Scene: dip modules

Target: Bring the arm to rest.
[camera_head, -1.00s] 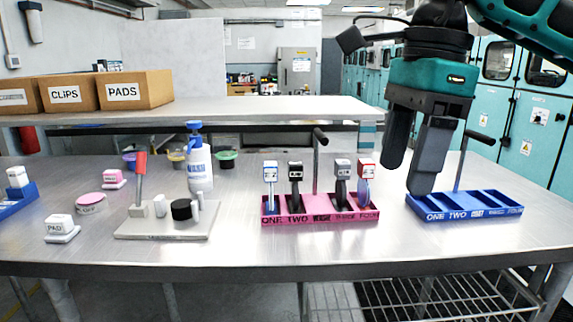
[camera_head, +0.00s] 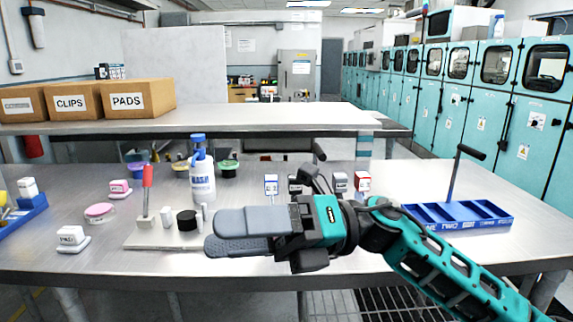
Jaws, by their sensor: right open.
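My right arm comes in from the lower right and reaches across the front of the table. My right gripper (camera_head: 225,233) points left, with its two grey fingers apart and nothing between them. It hangs in front of the grey base plate (camera_head: 140,241) and hides part of it. The arm also covers most of the pink rack, but the tops of its modules, such as the white and blue one (camera_head: 271,185) and the red one (camera_head: 362,184), show above it. My left gripper does not show.
The blue rack (camera_head: 460,213) with its upright handle stands at the right, its slots empty. A spray bottle (camera_head: 202,175) stands behind the plate. Boxes (camera_head: 138,98) sit on the rear shelf.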

